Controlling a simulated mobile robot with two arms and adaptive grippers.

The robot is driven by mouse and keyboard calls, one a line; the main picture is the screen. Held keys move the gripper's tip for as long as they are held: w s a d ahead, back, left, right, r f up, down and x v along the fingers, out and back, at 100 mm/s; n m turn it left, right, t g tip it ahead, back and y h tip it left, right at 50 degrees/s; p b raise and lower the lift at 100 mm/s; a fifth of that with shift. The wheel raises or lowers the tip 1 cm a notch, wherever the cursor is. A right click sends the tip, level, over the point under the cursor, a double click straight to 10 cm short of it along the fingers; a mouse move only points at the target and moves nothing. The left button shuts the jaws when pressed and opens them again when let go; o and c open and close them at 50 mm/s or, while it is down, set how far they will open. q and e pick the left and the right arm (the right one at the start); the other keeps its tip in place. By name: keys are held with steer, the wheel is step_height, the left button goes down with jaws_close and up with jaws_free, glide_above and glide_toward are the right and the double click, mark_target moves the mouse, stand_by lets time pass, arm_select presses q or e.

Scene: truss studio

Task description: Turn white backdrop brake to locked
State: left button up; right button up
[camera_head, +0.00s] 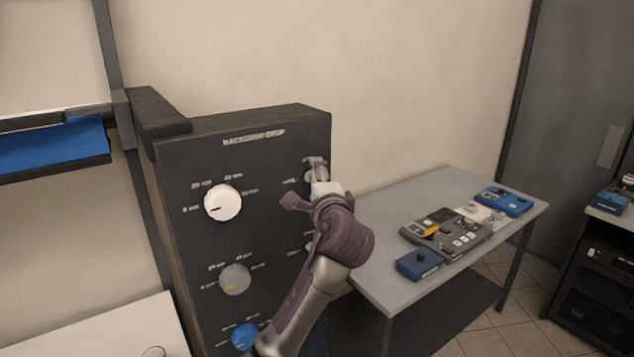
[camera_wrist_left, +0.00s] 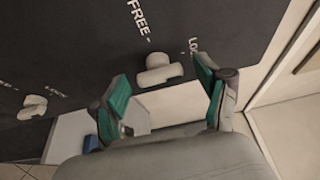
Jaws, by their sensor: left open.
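The dark control panel (camera_head: 250,150) stands at the left in the head view, with its brake column on the right side. In the left wrist view, the white backdrop brake (camera_wrist_left: 158,70) is a pale round knob with a bar, beside the printed words "FREE" and "Lo…", the second partly covered. My left gripper (camera_wrist_left: 161,76) is open, its green-padded fingers on either side of the brake, with gaps visible. In the head view my left gripper (camera_head: 303,181) is at the upper right of the panel and mostly hides the brake. My right gripper is not in view.
White (camera_head: 223,203), grey (camera_head: 235,279) and blue (camera_head: 244,335) dials run down the panel's left side. Another pale brake knob (camera_wrist_left: 33,107) shows in the wrist view. A grey table (camera_head: 375,225) with control boxes stands to the right.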

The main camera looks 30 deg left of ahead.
arm_select(q)
steer(key=v, duration=1.2)
